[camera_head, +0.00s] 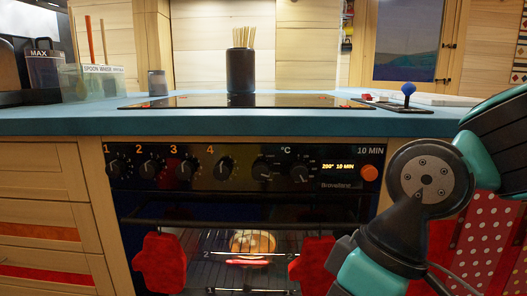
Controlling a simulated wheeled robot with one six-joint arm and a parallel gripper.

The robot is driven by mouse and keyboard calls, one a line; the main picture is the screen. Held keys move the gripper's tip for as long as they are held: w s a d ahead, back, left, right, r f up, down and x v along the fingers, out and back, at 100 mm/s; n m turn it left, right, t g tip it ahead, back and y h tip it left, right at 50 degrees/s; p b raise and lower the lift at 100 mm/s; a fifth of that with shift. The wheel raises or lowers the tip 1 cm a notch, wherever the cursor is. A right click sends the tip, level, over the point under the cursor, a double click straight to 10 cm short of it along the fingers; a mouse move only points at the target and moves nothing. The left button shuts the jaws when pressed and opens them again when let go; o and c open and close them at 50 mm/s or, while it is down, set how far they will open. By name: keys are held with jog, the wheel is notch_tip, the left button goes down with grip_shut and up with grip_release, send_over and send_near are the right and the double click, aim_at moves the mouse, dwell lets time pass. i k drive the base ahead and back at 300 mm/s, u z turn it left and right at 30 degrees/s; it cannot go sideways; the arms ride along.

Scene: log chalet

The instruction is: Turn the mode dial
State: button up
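The oven's black control panel (235,186) runs below the blue counter. Four numbered knobs, marked 1 to 4, sit on its left part, with knob 4 (223,168) nearest the middle. Two more dials follow: a left dial (263,171) and a right dial (302,173), with a °C mark above and between them. I cannot tell from the lettering which one is the mode dial. A small display right of them reads 200° 10 MIN. My arm comes in at the right; its gripper end is not visible.
An orange button (369,173) is right of the display. Red oven mitts (159,262) hang at the oven door, with food (252,243) lit inside. A dark utensil pot (240,72) stands on the hob. A blue-topped lever (408,91) stands on the counter (60,121).

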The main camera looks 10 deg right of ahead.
aim_at(260, 170)
jog(key=z, duration=0.5)
jog(key=k, duration=0.45)
jog(key=z, duration=0.45)
